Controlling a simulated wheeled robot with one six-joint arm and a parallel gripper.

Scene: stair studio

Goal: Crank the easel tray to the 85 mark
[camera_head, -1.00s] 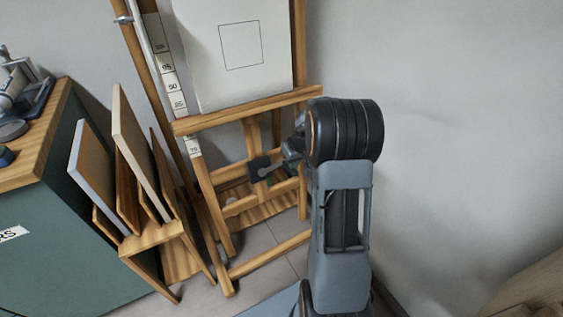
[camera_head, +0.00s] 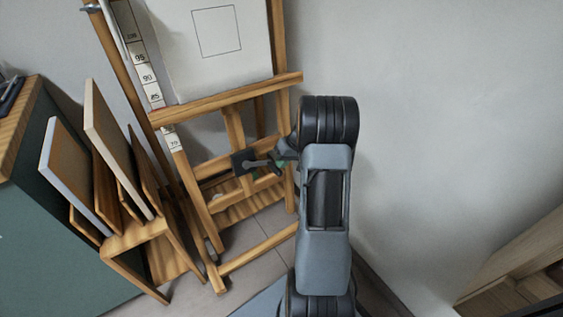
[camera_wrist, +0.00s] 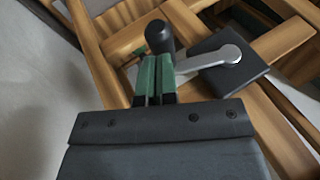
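The wooden easel tray (camera_head: 225,98) carries a white canvas (camera_head: 212,62) with a drawn square. A white scale strip (camera_head: 147,77) runs up the easel's left side; the tray's left end is just below the 85 mark. The crank has a dark plate (camera_head: 240,162), a grey arm (camera_wrist: 205,62) and a black knob (camera_wrist: 160,37). In the wrist view my gripper's green fingers (camera_wrist: 154,74) are close together at the knob, seemingly shut on it, and the crank arm passes behind them. In the head view my arm hides part of the gripper.
A wooden rack (camera_head: 140,235) with several boards stands left of the easel, next to a green cabinet (camera_head: 60,235). A wooden shelf unit (camera_head: 515,275) is at the lower right. The white wall on the right is bare.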

